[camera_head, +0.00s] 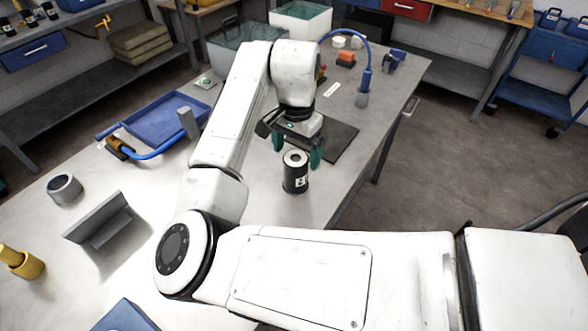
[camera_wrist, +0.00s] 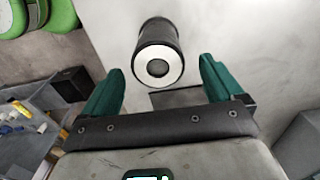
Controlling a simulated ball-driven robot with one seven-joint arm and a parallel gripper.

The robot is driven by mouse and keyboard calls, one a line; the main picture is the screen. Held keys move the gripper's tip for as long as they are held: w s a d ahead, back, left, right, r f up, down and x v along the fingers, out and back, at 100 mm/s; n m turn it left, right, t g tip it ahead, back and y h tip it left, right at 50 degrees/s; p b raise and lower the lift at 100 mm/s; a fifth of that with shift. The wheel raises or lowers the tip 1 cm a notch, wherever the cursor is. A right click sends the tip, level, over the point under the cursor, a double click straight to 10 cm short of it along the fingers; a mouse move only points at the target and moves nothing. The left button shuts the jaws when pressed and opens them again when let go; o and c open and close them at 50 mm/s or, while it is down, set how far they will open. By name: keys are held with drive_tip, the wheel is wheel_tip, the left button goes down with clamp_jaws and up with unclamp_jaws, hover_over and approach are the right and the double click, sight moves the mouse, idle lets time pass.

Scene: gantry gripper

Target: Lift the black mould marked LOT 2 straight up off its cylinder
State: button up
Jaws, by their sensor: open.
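The black mould (camera_head: 295,184) stands upright on the grey table, with a pale ring-shaped top and a grey centre. A white label with a dark mark shows on its side, but I cannot read LOT 2. Its cylinder is not clearly separable from it. In the wrist view the mould (camera_wrist: 157,33) appears end-on, just beyond and between the fingertips. My gripper (camera_head: 297,153) is open above the mould, its green fingers apart and empty. In the wrist view my gripper (camera_wrist: 160,72) has one finger either side of the mould's line, apparently not touching it.
A dark mat (camera_head: 338,143) lies just behind the mould. A blue tray (camera_head: 165,122), a grey angled bracket (camera_head: 98,222) and a grey ring (camera_head: 64,188) are on the left. The table's right edge (camera_head: 385,135) is close to the mould. Bare table surrounds its front.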

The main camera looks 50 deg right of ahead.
sight(296, 159)
drive_tip(key=f, duration=0.1)
drive_tip(key=f+p, duration=0.1)
drive_tip(key=f, duration=0.2)
drive_tip(key=shift+a, duration=0.25)
drive_tip(key=shift+f, duration=0.7)
drive_tip(key=shift+c, duration=0.3)
drive_tip(key=c, duration=1)
wheel_tip(296, 159, up, 10)
drive_tip(key=shift+r+b, duration=0.1)
drive_tip(key=shift+b, duration=0.45)
drive_tip(key=shift+s, duration=0.1)
